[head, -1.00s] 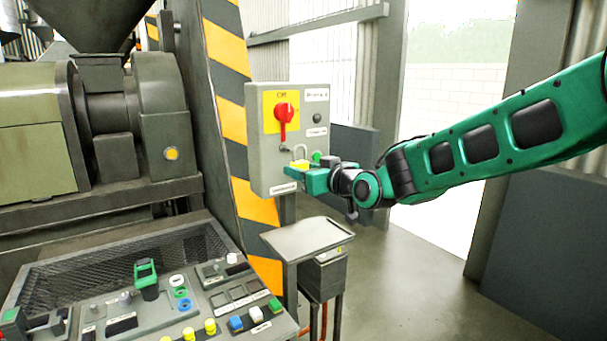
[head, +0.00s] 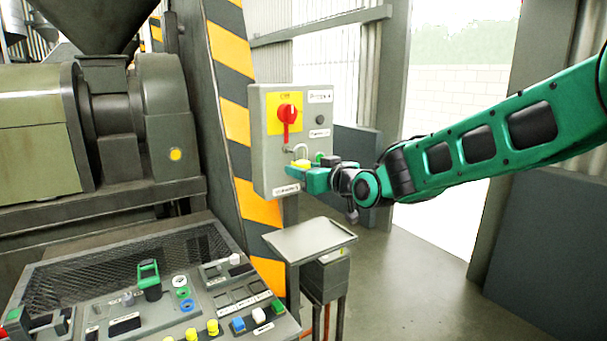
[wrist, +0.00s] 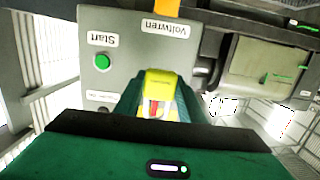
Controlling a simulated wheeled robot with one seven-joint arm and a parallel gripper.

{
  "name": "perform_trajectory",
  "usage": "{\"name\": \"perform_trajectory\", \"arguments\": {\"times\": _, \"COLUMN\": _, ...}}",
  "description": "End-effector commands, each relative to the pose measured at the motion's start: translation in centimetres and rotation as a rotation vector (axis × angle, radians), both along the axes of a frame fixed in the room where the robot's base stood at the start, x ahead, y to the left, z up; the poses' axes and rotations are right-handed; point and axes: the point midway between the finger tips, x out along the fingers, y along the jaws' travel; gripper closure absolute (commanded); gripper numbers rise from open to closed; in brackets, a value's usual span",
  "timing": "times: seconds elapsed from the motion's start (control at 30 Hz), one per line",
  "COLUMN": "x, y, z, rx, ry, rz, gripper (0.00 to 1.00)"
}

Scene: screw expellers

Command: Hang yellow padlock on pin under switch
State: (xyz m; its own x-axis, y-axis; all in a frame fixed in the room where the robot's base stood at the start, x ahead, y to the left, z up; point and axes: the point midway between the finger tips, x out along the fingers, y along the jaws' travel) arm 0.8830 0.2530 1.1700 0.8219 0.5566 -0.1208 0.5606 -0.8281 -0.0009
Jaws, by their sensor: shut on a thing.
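The yellow padlock (head: 301,163) is in my gripper (head: 297,170), in front of the lower part of the grey switch box (head: 262,150). Its grey shackle (head: 301,149) points up, below the red rotary switch (head: 289,113) on its yellow plate. In the wrist view the padlock (wrist: 160,95) sits between the green fingers of my gripper (wrist: 158,100), with the box face (wrist: 110,30) behind. The pin is hidden, and I cannot tell whether the shackle is around it.
A small grey tray stand (head: 309,240) is below the box. A striped post (head: 238,80) stands at its left. A control desk (head: 150,300) with buttons is at lower left. A green button (wrist: 101,61) is on the box. Open floor lies to the right.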

Motion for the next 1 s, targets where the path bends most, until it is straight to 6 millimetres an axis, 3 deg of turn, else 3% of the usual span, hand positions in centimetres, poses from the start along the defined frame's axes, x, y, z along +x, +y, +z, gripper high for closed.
{"name": "perform_trajectory", "arguments": {"times": 1.0, "x": 0.93, "y": 0.55, "z": 0.0, "rx": -0.001, "ry": 0.0, "rz": -0.001, "gripper": 0.84}}
